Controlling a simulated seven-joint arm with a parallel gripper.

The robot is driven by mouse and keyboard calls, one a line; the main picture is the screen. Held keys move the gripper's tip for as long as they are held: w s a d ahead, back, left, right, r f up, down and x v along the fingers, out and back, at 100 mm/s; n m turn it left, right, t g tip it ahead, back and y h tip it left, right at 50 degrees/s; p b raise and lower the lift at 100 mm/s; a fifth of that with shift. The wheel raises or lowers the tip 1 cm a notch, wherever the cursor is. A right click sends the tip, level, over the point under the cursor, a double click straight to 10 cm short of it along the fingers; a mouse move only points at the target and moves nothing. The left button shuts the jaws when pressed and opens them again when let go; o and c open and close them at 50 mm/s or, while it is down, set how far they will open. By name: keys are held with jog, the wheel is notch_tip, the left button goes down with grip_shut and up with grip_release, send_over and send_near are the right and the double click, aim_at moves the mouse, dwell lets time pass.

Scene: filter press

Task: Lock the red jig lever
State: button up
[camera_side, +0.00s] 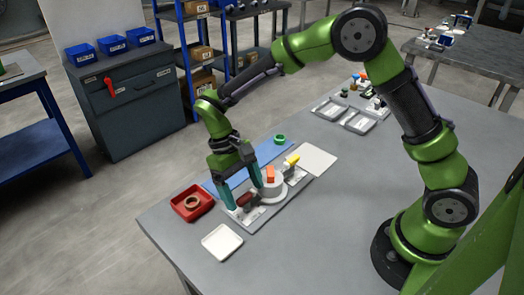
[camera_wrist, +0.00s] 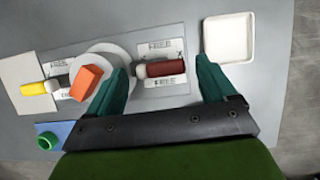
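The red jig lever (camera_wrist: 165,69) lies on a labelled light plate (camera_wrist: 150,50), with a pale pivot end on its left in the wrist view. In the side view the red lever (camera_side: 245,198) sits low at the front end of the jig. My gripper (camera_side: 243,192) is open, its teal fingers pointing down. In the wrist view my gripper (camera_wrist: 164,85) has one finger on each side of the red lever, with visible gaps. I cannot tell how far the fingertips are above the plate. The text on the labels is too blurred to read.
A round grey press (camera_wrist: 110,58) with an orange block (camera_wrist: 87,82) stands beside the red lever. A yellow lever (camera_side: 292,160) is on the far side. A red tray (camera_side: 192,203) holding a ring and a white tray (camera_side: 222,242) stand nearby. A green ring (camera_side: 280,139) lies on the blue mat.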

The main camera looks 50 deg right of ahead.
jog(key=v, duration=1.6)
jog(key=shift+w+r, duration=0.15)
jog(key=shift+r, duration=0.25)
jog(key=shift+a, duration=0.1)
jog(key=s+d+r+m+t+y, duration=0.1)
jog(key=s+d+m+t, duration=0.1)
jog(key=s+d+t, duration=0.3)
jog(key=s+d+r+m+t+y, duration=0.1)
jog(key=s+d+t, duration=0.5)
jog(key=s, duration=0.8)
jog(key=shift+s+d+r+m+t, duration=0.2)
jog(key=shift+r+m+t, duration=0.1)
jog(key=shift+r+m, duration=0.35)
